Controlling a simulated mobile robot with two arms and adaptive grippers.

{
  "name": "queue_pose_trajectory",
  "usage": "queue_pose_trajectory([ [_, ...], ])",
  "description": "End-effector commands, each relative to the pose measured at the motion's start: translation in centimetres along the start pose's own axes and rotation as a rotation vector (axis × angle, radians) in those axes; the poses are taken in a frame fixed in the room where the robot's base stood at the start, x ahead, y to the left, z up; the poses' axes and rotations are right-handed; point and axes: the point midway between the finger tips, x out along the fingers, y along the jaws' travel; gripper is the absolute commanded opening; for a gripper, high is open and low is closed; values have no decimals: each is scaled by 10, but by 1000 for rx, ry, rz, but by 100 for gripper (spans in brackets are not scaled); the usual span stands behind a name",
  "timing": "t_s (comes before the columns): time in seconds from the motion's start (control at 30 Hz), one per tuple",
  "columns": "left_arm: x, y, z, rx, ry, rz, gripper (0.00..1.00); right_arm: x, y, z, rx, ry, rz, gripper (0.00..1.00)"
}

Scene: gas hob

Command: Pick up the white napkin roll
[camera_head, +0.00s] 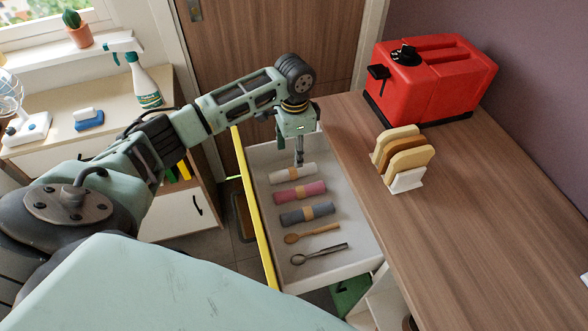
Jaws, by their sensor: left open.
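The white napkin roll (282,176) lies in the open drawer (344,249), at the far end of a row, with a tan band around its middle. My left gripper (299,160) points down from above, its fingertips right over or at the right part of the white roll. It is open, and the roll does not appear lifted. Whether the fingers touch the roll cannot be told. My left arm reaches in from the left across the picture. My right gripper is not in view.
A pink roll (313,188), a grey roll (292,218), a wooden spoon (325,229) and a metal spoon (333,248) lie nearer in the drawer. The countertop (460,230) at right holds a red toaster (432,80) and a toast rack (408,181).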

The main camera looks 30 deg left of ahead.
Motion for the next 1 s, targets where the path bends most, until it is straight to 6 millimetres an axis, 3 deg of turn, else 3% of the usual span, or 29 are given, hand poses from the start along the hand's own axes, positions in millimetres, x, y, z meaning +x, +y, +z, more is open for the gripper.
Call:
queue_pose_trajectory([
  [0.03,10,0,0,0,0,0,50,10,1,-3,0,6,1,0],
  [0.33,35,1,-1,-1,0,3,50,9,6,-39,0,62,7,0],
  [0.7,84,5,-4,-1,-1,1,50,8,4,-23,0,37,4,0],
  [1.0,88,5,-4,0,0,-1,50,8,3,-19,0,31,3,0],
])
